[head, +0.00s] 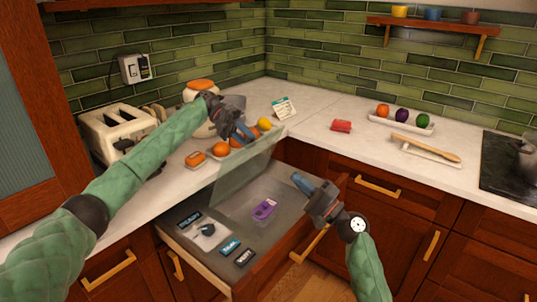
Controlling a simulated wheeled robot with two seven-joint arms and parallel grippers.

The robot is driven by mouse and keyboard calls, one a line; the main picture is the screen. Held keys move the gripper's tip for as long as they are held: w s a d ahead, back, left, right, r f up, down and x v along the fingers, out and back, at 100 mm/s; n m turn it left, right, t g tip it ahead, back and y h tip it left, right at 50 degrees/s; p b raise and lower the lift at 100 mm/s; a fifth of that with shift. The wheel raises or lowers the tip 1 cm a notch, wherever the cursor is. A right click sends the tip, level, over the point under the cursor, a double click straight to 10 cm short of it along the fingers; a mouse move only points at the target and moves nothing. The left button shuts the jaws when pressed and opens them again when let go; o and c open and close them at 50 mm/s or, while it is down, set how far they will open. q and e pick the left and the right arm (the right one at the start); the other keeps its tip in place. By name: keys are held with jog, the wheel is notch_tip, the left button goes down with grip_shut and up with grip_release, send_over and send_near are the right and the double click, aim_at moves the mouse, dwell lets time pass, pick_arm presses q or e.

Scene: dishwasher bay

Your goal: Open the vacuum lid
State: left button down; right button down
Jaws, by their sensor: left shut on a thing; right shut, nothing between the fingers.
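The vacuum drawer (284,256) is pulled out of the cabinet below the counter corner. Its clear glass lid (232,176) stands tilted up at the drawer's back left side, and the chamber shows below it. My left gripper (243,136) is at the lid's upper edge, shut on it; the fingertips are partly hard to make out. My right gripper (297,178) is shut and empty above the right part of the drawer. A purple packet (264,209) lies in the chamber.
Oranges and a lemon (264,124) lie on the counter behind the lid. A toaster (115,130) stands at the left. A red packet (341,126), a fruit tray (401,123) and a wooden spoon (425,147) lie on the right counter. A pot (527,155) is on the hob.

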aim_at(258, 143)
pick_arm(q)
jog(key=shift+d+r, duration=0.1)
jog(key=shift+r, duration=0.05)
pick_arm(e)
jog(key=x, duration=1.3)
jog(key=shift+r, duration=0.1)
jog(key=shift+w+a+r, duration=0.2)
jog(key=shift+w+a, duration=0.1)
jog(key=shift+a, duration=0.15)
jog(key=shift+x, duration=0.75)
pick_arm(q)
jog(key=shift+d, duration=0.1)
pick_arm(e)
jog(key=shift+r, duration=0.1)
jog(key=shift+d, duration=0.1)
